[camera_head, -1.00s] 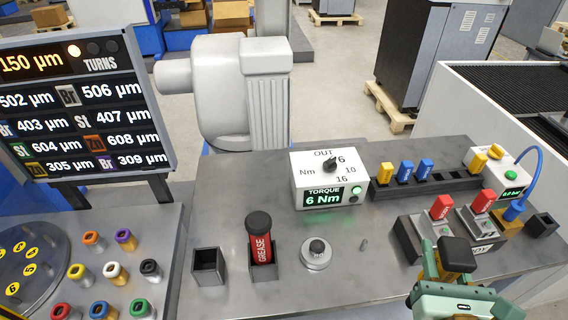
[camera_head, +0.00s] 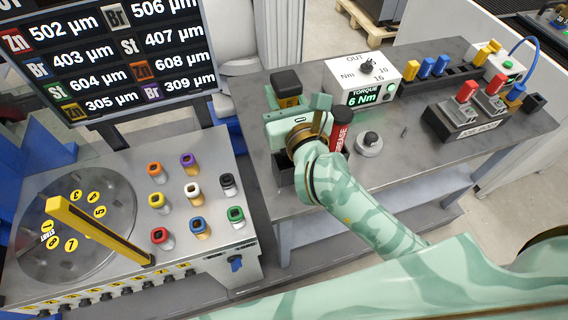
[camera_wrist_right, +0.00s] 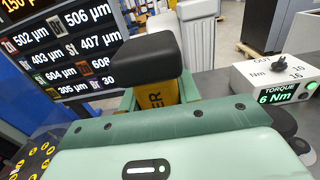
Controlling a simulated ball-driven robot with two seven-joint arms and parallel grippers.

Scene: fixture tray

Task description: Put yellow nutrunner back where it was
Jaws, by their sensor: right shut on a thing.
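The yellow nutrunner (camera_head: 286,82) has a black, block-shaped cap. Its yellow body with black letters shows just below the cap in the right wrist view (camera_wrist_right: 155,97). My right gripper (camera_head: 297,118) is shut around this body, with the cap sticking up above the fingers. It holds the nutrunner over the left end of the grey bench. A black square holder (camera_head: 286,172) stands just below my gripper and is mostly covered by it. I cannot tell whether the nutrunner's lower end is inside the holder. My left gripper is not in view.
The red grease tool (camera_head: 340,138) stands close right of my gripper, partly hidden. A round knob (camera_head: 369,143) and the torque box (camera_head: 362,83) are further right. Coloured sockets (camera_head: 193,190) and a yellow bar (camera_head: 95,228) are on the left station. A display (camera_head: 105,60) stands behind.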

